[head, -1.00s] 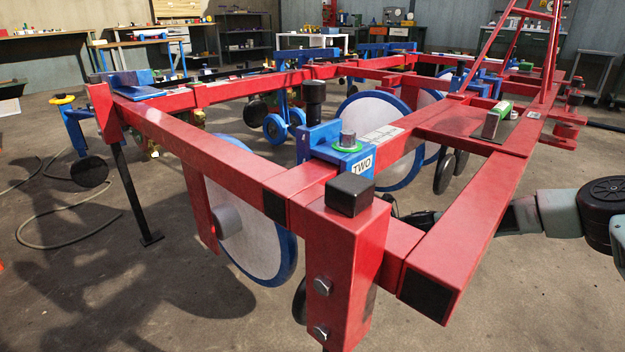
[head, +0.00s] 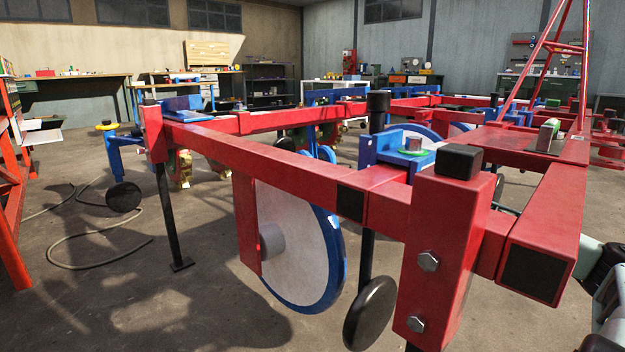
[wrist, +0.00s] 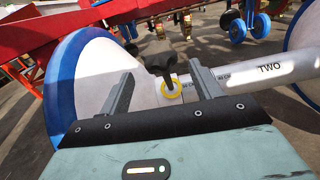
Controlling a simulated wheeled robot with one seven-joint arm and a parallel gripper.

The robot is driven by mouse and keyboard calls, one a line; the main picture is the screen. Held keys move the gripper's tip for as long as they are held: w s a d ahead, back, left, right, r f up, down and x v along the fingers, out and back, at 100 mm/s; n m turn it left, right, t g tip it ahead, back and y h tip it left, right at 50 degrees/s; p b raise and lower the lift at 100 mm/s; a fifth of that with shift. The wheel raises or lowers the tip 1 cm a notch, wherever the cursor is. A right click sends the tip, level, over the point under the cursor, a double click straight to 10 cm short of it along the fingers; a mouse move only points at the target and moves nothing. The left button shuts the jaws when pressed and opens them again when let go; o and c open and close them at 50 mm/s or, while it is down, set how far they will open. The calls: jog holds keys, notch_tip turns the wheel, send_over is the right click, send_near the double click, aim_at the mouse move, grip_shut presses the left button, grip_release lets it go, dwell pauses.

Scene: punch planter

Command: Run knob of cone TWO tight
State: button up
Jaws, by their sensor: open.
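In the wrist view, a black knob (wrist: 160,62) stands over a yellow ring (wrist: 171,89) on a pale tube marked TWO (wrist: 290,66). My gripper (wrist: 160,68) is open, with one grey finger on each side of the knob in the picture. The fingers look apart from the knob; I cannot tell how far the knob is from them in depth. In the head view, only part of my arm shows at the right edge and the gripper is out of view. The black knob cannot be made out in the head view.
The red frame (head: 290,172) fills the head view, with a blue-rimmed disc (head: 300,245) below it. A blue bracket (head: 395,148) with a green-ringed stud sits on its beam. In the wrist view, a blue-rimmed disc (wrist: 75,85) is close at left. Open floor lies at left.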

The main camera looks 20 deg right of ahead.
jog(key=b+x, duration=0.4)
jog(key=x, duration=0.2)
jog(key=shift+w+b, duration=0.25)
jog(key=shift+b, duration=0.05)
jog(key=shift+w+a+r, duration=0.2)
jog(key=shift+w+r, duration=0.05)
jog(key=shift+w, duration=0.2)
jog(key=c, duration=1)
jog(key=shift+m+t+h, duration=0.3)
jog(key=shift+m+h, duration=0.1)
jog(key=shift+m, duration=0.2)
